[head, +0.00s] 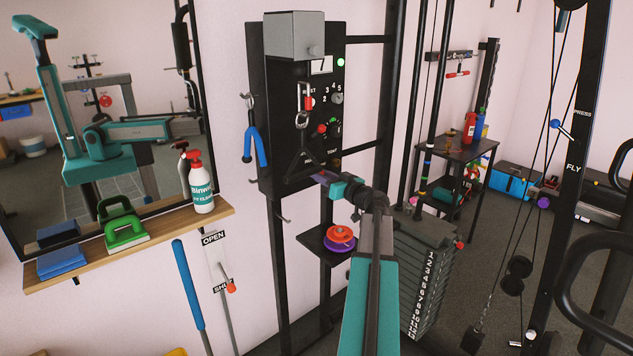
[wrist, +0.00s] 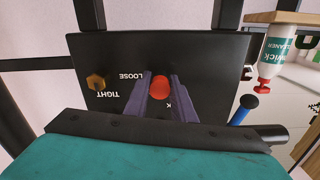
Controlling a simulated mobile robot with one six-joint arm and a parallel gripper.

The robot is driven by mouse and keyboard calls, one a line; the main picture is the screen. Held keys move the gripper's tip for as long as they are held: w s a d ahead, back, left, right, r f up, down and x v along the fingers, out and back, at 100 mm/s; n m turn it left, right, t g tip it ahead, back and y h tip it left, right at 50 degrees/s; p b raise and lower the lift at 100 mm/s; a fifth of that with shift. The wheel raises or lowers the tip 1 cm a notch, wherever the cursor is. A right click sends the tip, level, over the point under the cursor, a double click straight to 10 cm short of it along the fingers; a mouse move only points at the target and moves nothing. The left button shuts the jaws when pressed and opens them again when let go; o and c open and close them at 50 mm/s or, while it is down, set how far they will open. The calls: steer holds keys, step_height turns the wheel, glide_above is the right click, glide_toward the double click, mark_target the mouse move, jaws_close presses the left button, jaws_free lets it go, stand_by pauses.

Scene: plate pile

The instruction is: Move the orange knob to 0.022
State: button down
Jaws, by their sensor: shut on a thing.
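The orange knob (wrist: 160,87), a round red-orange one, sits on the lower part of the black panel in the wrist view. My gripper (wrist: 160,90) has a purple finger on each side of it and is shut on it. The fingers partly cover a label beside the knob. In the head view my gripper (head: 322,178) reaches the bottom of the black panel (head: 265,130); the knob itself is not clearly visible there. I cannot read a setting for the knob in either view.
A brass-coloured hex knob (wrist: 96,82) marked LOOSE and TIGHT is beside my gripper. A blue-handled tool (head: 255,145) hangs left of the panel. A small shelf (head: 311,242) below holds orange and purple discs (head: 339,238). A weight stack (head: 430,280) stands to the right.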

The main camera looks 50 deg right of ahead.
steer(key=shift+w+r, duration=0.15)
steer(key=c, duration=1.5)
jaws_free()
steer(key=shift+w, duration=0.15)
steer(key=shift+s, duration=0.2)
steer(key=s+b, duration=0.1)
steer(key=s, duration=0.3)
steer(key=s+a+b, duration=0.1)
steer(key=s, duration=0.4)
steer(key=s+b, duration=0.1)
steer(key=s, duration=0.3)
steer(key=shift+s+a, duration=0.35)
steer(key=shift+a, duration=0.05)
